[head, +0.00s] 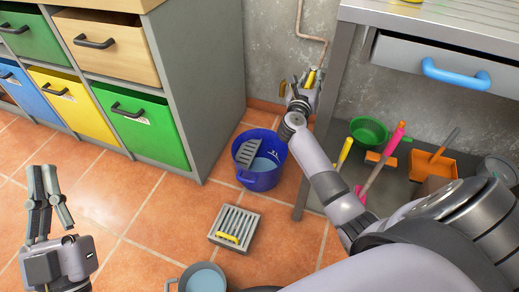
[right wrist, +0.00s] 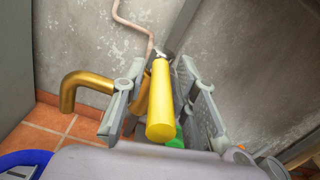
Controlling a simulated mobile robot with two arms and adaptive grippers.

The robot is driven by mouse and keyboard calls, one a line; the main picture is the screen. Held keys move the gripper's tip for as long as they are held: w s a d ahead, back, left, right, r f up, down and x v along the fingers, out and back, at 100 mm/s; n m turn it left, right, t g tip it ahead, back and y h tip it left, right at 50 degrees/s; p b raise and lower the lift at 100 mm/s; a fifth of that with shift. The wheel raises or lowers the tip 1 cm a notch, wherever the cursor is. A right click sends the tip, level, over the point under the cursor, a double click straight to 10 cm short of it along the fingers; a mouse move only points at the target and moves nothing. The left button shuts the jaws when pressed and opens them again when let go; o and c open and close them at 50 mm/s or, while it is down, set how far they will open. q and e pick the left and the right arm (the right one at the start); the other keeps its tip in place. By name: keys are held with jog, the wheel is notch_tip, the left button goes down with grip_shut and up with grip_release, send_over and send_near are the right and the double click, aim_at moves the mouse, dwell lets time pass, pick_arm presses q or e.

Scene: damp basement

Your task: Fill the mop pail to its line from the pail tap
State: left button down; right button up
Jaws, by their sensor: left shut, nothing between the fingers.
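The blue mop pail (head: 259,181) stands on the tiled floor below the tap, with a grey slatted wringer (head: 248,152) at its left side. Pale blue water (head: 265,163) shows inside, and a small white mark is on the inner wall; the exact level against it is hard to tell. The tap's yellow lever (right wrist: 160,105) is between the fingers of my right gripper (right wrist: 165,100), with a gap on the left side. The brass spout (right wrist: 85,84) points down at left; no stream is visible. My left gripper (head: 43,172) is shut and empty, left of the pail.
A floor grate (head: 235,228) with a yellow piece on it lies in front of the pail. A grey vessel with water (head: 205,279) is at the bottom edge. Drawers (head: 145,122) stand left. A bench (head: 344,75) stands right, cleaning tools on its lower shelf.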

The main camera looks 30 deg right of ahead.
grip_shut()
